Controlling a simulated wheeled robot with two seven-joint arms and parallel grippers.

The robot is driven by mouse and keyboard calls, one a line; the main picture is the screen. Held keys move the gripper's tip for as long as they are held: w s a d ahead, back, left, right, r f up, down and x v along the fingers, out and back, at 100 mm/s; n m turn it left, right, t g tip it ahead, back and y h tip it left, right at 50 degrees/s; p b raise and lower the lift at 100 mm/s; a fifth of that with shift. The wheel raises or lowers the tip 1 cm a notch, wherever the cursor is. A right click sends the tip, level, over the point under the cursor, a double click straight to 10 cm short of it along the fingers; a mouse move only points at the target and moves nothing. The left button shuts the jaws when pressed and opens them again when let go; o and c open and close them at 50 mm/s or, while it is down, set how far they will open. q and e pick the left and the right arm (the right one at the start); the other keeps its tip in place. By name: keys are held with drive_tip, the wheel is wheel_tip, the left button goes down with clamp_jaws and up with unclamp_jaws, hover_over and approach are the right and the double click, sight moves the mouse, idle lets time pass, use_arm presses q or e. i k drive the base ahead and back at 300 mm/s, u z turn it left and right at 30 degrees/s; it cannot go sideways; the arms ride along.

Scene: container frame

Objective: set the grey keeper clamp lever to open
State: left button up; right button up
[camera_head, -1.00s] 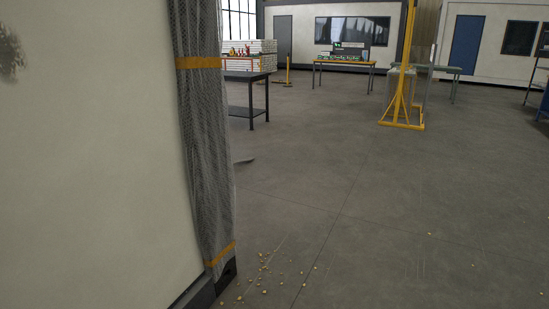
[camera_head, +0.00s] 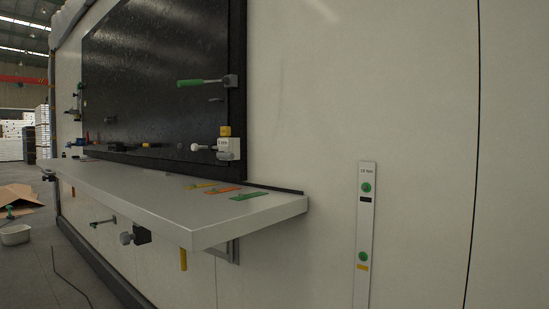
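A lever with a green grip (camera_head: 192,83) points left from a grey bracket (camera_head: 231,81) on the right edge of the black panel (camera_head: 160,75). Under the shelf, a grey ball knob (camera_head: 125,238) sits beside a dark block (camera_head: 141,235). Which of these is the grey keeper clamp lever I cannot tell, nor whether it is open. Neither of my grippers is in view.
A light grey shelf (camera_head: 180,210) juts from the white wall (camera_head: 420,90) below the panel; yellow, orange and green tags lie on it. A white strip with green knobs (camera_head: 366,225) is right. A cardboard piece (camera_head: 18,196) and white tub (camera_head: 15,235) lie on the floor left.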

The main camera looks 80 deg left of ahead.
sight(216, 154)
drive_tip(key=u, duration=2.8)
